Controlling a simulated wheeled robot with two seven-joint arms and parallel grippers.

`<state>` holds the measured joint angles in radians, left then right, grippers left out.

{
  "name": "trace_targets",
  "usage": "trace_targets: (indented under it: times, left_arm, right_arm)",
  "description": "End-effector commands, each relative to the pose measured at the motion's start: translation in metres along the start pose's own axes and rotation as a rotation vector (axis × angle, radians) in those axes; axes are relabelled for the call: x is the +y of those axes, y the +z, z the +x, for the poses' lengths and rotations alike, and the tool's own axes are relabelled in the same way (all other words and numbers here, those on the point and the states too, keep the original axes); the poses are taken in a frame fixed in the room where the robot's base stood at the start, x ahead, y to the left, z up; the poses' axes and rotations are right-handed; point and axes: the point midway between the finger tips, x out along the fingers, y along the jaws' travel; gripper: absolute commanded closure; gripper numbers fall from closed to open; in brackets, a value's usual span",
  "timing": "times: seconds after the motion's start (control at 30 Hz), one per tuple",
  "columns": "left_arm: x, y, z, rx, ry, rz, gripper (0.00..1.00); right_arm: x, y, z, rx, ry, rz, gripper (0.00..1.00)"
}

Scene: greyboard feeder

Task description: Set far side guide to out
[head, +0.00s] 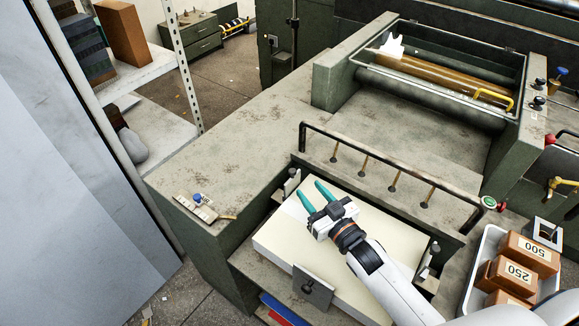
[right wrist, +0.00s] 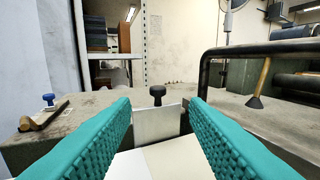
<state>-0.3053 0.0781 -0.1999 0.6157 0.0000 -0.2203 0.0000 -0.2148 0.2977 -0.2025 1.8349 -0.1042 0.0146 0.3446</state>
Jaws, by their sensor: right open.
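A light metal side guide plate with a black knob (head: 292,182) stands at the left far edge of the paper stack (head: 275,238). In the right wrist view the same guide (right wrist: 157,122) is upright straight ahead, between my fingers but beyond them. My right gripper (head: 308,187) is open, with teal fingers pointing at this guide above the stack. It appears apart from the guide and holds nothing. Another guide (head: 433,256) stands at the stack's right side, and a plate with a knob (head: 312,288) is at the front. My left gripper is not in view.
A black rail (head: 390,160) runs behind the stack, with brass-coloured rods below it. A blue-knobbed stamp (head: 198,198) lies on the left table top. A white tray (head: 467,285) with labelled brown weights is at right. The left table top is mostly free.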

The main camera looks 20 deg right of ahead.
Motion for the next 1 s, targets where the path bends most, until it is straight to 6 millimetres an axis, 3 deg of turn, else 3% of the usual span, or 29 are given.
trace_targets:
  times: [0.5, 0.7, 1.0]
  left_arm:
    - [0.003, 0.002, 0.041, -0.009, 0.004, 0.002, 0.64]
    - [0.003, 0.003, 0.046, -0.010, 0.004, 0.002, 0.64]
    - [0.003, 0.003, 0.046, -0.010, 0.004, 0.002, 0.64]
  right_arm:
    - [0.000, -0.002, 0.095, -0.002, 0.000, 0.000, 0.59]
    - [0.000, 0.000, 0.110, -0.001, 0.000, 0.000, 0.59]
    - [0.000, 0.001, 0.111, 0.001, 0.000, 0.000, 0.59]
